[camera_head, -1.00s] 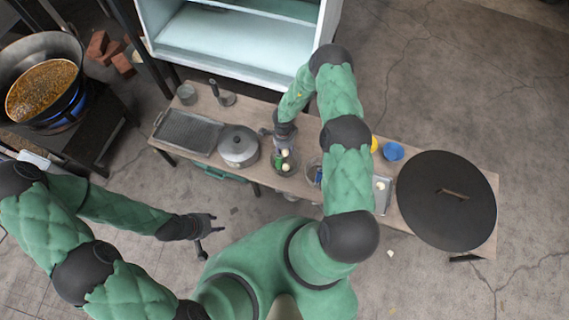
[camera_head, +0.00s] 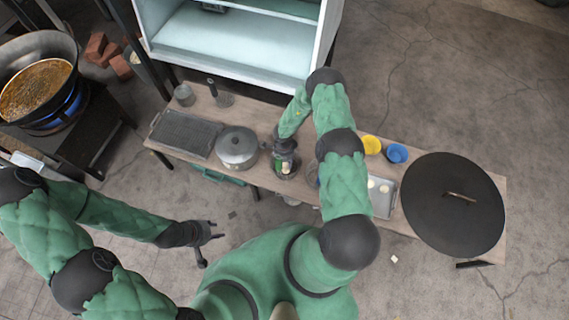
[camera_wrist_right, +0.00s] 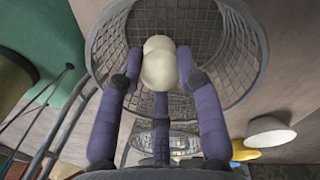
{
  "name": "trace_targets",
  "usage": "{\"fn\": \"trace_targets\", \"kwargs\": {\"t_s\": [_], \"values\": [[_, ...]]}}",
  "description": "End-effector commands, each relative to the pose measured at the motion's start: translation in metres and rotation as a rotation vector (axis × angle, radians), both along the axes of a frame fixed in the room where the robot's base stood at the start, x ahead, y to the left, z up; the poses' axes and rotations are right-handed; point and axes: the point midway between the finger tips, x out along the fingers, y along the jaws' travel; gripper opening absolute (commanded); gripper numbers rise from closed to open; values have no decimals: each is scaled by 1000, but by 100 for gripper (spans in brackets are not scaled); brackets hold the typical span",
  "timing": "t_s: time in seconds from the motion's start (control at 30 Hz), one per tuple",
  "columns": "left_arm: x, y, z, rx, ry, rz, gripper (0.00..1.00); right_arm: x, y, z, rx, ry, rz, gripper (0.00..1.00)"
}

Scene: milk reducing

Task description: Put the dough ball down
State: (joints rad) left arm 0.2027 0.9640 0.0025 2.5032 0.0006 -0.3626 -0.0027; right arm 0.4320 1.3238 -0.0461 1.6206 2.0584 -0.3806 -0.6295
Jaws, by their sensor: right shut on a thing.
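In the right wrist view, pale dough (camera_wrist_right: 160,69) lies between the dark purple fingers of my right gripper (camera_wrist_right: 155,82). The gripper is shut on a dough ball. More pale rounded dough shows directly behind it, partly hidden. The fingers reach into the mouth of a round wire-mesh basket (camera_wrist_right: 240,60); I cannot tell whether the ball touches the mesh. In the head view, my right gripper (camera_head: 285,160) is over the basket beside the lidded pot, and its arm hides much of it. My left gripper (camera_head: 207,236) is open and empty, away from the table.
A lidded pot (camera_head: 238,148) and a dark rack tray (camera_head: 184,133) stand left of the basket. A metal tray (camera_head: 382,205) with dough pieces, yellow (camera_head: 372,145) and blue (camera_head: 397,153) bowls and a large black lid (camera_head: 452,220) are right. A pan of oil (camera_head: 35,90) stands far left.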

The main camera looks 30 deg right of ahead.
Motion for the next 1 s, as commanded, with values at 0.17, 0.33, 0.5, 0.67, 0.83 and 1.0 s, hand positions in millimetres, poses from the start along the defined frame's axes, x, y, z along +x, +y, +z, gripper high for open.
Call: {"fn": "trace_targets", "kwargs": {"t_s": [0.17, 0.33, 0.5, 0.67, 0.83, 1.0], "values": [[0, 0, -2, 0, 0, 0, 40, 0, 0, -2, 0, 0, 1, 20], [0, 0, -5, 0, 0, 0, 40, 0, 0, -7, 0, 0, 1, 20], [0, 0, -4, 0, 0, 0, 40, 0, 0, -5, 0, 0, 1, 59], [0, 0, -4, 0, 0, 0, 40, 0, 0, -5, 0, 0, 1, 59], [0, 0, -1, 0, 0, 0, 40, 0, 0, -2, 0, 1, 1, 59], [0, 0, 11, 0, 0, 0, 40, 2, -1, 21, 0, -2, 2, 59]]}}
